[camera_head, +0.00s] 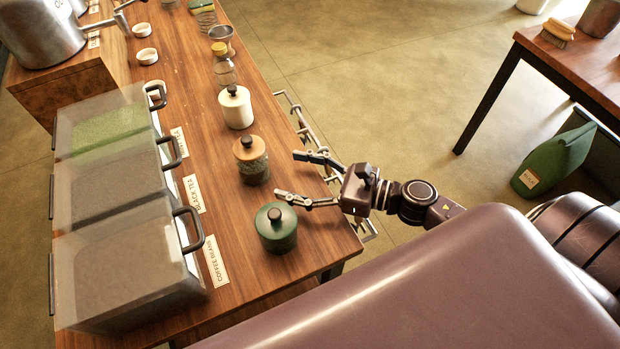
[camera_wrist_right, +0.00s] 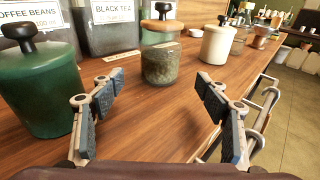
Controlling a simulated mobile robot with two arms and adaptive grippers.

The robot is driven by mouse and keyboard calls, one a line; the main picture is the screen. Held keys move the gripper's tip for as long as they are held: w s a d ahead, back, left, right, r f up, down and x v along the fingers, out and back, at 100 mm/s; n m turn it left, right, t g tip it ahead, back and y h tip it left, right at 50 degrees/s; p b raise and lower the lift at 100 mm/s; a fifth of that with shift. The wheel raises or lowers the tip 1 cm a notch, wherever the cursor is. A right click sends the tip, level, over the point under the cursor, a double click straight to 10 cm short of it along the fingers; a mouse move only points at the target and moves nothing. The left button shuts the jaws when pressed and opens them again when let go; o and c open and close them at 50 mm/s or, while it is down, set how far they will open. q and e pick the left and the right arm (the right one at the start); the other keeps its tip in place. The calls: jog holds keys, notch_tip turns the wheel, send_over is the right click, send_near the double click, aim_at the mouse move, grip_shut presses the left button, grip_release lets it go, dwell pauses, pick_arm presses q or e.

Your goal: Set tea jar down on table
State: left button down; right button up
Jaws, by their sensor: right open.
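The jar that looks like the tea jar (camera_head: 254,170) is glass with dark contents, a wooden lid and a black knob. It stands upright on the wooden table (camera_head: 310,235), near the edge by my right arm. It also shows in the right wrist view (camera_wrist_right: 163,66), beyond the fingers. My right gripper (camera_head: 287,175) is open and empty, with its fingers spread toward the jar and a gap between them and it. The gripper also shows in the right wrist view (camera_wrist_right: 158,90). My left gripper is not in view.
A green canister (camera_head: 276,232) stands close beside one right finger. A white canister (camera_head: 235,108) stands behind the tea jar. Clear bins (camera_head: 130,250) line the other side, with labels before them. A metal rail (camera_head: 300,120) runs along the table edge.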

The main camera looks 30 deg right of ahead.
jog(key=shift+v, duration=1.8)
jog(key=shift+r, duration=0.15)
